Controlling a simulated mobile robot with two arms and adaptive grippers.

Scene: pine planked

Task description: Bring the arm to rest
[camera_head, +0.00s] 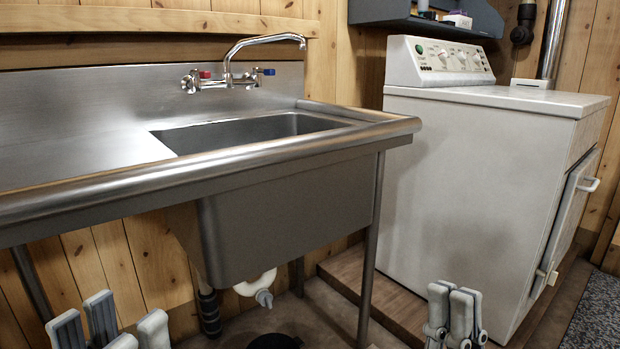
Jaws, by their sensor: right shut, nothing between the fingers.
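My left gripper (108,328) shows at the bottom left, in front of the steel sink unit and below its counter. Its pale grey fingers stand apart with a gap between them, so it is open, and nothing shows between them. My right gripper (455,312) shows at the bottom, right of centre, in front of the white washing machine. Its fingers point up, are close together and hold nothing. Both grippers are cut off by the lower edge of the picture, and the arms behind them are hidden.
A steel sink (270,133) with a tap (229,62) fills the left and middle. Its front leg (370,250) stands left of my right gripper. A white washing machine (480,190) stands on a wooden platform at the right. A grey shelf (430,24) hangs above it.

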